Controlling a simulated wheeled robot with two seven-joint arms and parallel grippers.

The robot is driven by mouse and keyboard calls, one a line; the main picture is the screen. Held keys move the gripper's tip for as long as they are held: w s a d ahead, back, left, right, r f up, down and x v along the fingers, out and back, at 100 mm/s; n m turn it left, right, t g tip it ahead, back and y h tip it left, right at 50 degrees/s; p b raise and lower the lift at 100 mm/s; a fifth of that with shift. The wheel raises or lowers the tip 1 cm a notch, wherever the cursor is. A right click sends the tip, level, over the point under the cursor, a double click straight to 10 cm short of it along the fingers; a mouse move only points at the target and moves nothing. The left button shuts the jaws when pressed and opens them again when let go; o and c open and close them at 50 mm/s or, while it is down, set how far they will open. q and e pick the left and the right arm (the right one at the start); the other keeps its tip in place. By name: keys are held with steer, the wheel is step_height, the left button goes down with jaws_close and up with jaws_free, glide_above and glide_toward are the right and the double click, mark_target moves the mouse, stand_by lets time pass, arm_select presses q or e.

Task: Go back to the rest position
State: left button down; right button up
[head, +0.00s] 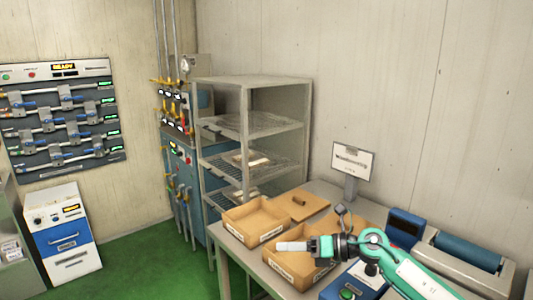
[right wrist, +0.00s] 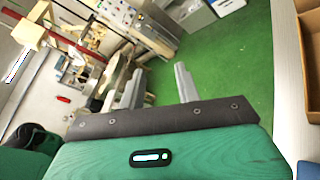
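My right arm comes in from the lower right in the head view. Its gripper (head: 281,246) points left above the bench, over the cardboard boxes. In the right wrist view the two grey fingers of this gripper (right wrist: 154,80) stand apart with nothing between them. My left gripper shows in neither view.
A grey bench (head: 238,247) carries an open cardboard box (head: 256,236), a brown board (head: 302,206), a sign (head: 353,160) and a blue roller device (head: 467,250). A wire rack (head: 250,125) stands behind. The green floor (head: 150,265) at left is clear.

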steer(key=s+d+f+m+t+h, duration=0.5)
steer(key=d+f+m+t+h, duration=0.15)
steer(key=m, duration=1.05)
steer(key=s+d+f+m+t+h, duration=0.6)
steer(key=m+h, duration=0.2)
steer(key=m, duration=1)
steer(key=s+d+f+m+g, duration=0.2)
steer(key=s+f+g, duration=0.25)
steer(key=s, duration=0.45)
steer(key=s+d+f+m+g, duration=0.15)
steer(key=s+f+g, duration=0.3)
steer(key=s, duration=0.45)
steer(key=s+d+f+m+g, duration=0.1)
steer(key=s+f+m+g, duration=0.3)
steer(key=s, duration=0.5)
step_height(320, 180, down, 34)
steer(key=n+b, duration=0.1)
steer(key=b, duration=0.2)
steer(key=s+d+f+g+b, duration=0.1)
steer(key=s+f, duration=0.8)
steer(key=f, duration=0.2)
steer(key=s+d+f+g+h+b, duration=0.1)
steer(key=s+d+f, duration=0.1)
steer(key=s+f, duration=0.8)
steer(key=shift+d+f, duration=0.25)
steer(key=shift+f, duration=0.6)
